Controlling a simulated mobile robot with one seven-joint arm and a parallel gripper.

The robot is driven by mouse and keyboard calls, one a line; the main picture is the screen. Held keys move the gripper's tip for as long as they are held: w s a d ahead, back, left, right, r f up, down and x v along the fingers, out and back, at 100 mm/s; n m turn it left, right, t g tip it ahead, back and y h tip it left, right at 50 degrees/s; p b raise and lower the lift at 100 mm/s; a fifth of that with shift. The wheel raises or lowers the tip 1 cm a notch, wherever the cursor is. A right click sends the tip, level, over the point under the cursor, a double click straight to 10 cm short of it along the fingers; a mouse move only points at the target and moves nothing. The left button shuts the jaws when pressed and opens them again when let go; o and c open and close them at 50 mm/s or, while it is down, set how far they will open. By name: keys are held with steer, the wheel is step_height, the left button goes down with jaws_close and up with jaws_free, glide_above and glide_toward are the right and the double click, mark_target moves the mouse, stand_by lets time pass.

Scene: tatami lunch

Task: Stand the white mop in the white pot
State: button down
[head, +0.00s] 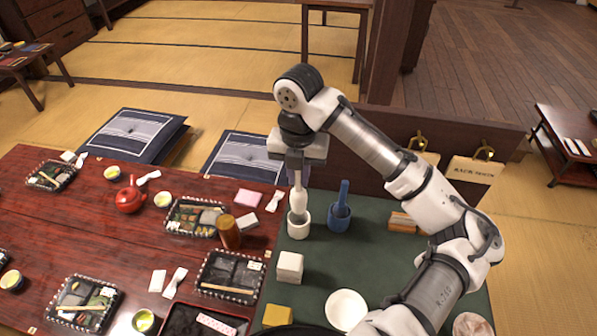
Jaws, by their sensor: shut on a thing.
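The white mop (300,200) hangs upright below my gripper (297,168), which points down and is shut on the mop's thin handle. The mop's lower end is at the mouth of the white pot (299,230) and overlaps its rim; its tip is hidden, so I cannot tell how deep it sits. The white pot stands upright on the dark green mat (375,262).
A blue pot (339,220) with a blue mop (343,192) stands just right of the white pot. A white block (289,267), white plate (346,309) and yellow block (277,315) are nearer. The red-brown table (110,235) on the left holds lunch trays.

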mark_target(299, 198)
steer(key=shift+f+b, duration=2.15)
steer(key=shift+f, duration=1.15)
steer(key=c, duration=1.3)
jaws_free()
steer(key=shift+r, duration=0.1)
step_height(299, 198, up, 14)
steer(key=shift+f, duration=0.15)
